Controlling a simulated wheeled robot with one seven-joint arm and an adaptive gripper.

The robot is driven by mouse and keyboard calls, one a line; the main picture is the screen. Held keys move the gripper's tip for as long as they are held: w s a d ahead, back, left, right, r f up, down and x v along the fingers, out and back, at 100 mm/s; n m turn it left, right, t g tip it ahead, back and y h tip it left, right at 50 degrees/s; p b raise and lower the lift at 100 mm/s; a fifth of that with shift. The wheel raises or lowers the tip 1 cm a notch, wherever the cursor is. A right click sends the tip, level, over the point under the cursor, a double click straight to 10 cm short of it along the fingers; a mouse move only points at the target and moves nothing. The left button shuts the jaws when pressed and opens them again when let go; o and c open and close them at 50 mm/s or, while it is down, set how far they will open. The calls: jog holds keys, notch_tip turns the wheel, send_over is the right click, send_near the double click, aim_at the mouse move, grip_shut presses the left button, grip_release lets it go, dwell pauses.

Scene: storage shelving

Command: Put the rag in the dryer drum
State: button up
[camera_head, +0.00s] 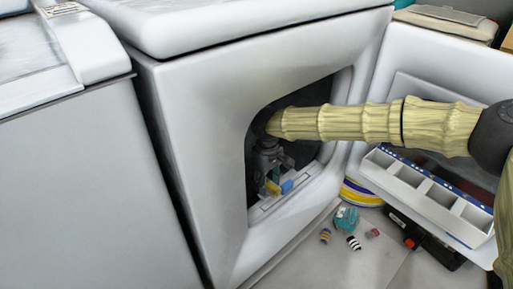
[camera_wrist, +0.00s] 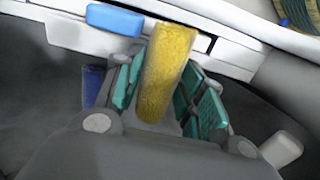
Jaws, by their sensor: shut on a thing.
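The dryer (camera_head: 190,130) stands in the middle of the head view with its front opening uncovered. The dark drum (camera_head: 303,153) shows inside, partly hidden by my arm. My gripper (camera_head: 273,185) is inside the opening, low and near the front lip, pointing down. In the wrist view, my gripper (camera_wrist: 160,105) has its teal pads shut on a yellow, rough-textured roll (camera_wrist: 167,70), which looks like the rag. The rag also shows as a small yellow patch in the head view (camera_head: 272,187). Whether it touches the drum is unclear.
A blue block (camera_wrist: 115,19) is at the opening's lip, beside the rag. The open door (camera_head: 420,65) stands right. A compartment tray (camera_head: 430,195), a dark tool (camera_head: 425,240), a teal roll (camera_head: 346,218) and small cylinders (camera_head: 354,243) are near the floor. A white appliance (camera_head: 80,170) stands left.

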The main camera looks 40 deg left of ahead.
jog(key=w+a+b, duration=0.1)
jog(key=w+a, duration=0.1)
jog(key=a, duration=0.1)
jog(key=w+a+b, duration=0.2)
jog(key=a, duration=0.1)
jog(key=w+a+f+b, duration=0.1)
jog(key=w+a, duration=0.1)
jog(key=shift+w+a+b, duration=0.15)
jog(key=shift+a+b, duration=0.15)
jog(key=shift+a, duration=0.1)
jog(key=shift+a+f, duration=0.1)
jog(key=shift+f, duration=0.2)
jog(key=shift+f+b, duration=1.25)
jog(key=shift+f, duration=0.25)
jog(key=shift+f+b, duration=0.55)
jog(key=shift+b, duration=0.25)
jog(key=o, duration=1)
jog(key=shift+f, duration=0.15)
jog(key=shift+r, duration=0.2)
jog(key=shift+r+p, duration=0.6)
jog(key=shift+p, duration=0.25)
notch_tip(320, 180, up, 7)
jog(key=p, duration=0.3)
jog(key=shift+r+p, duration=0.2)
jog(key=shift+p, duration=0.2)
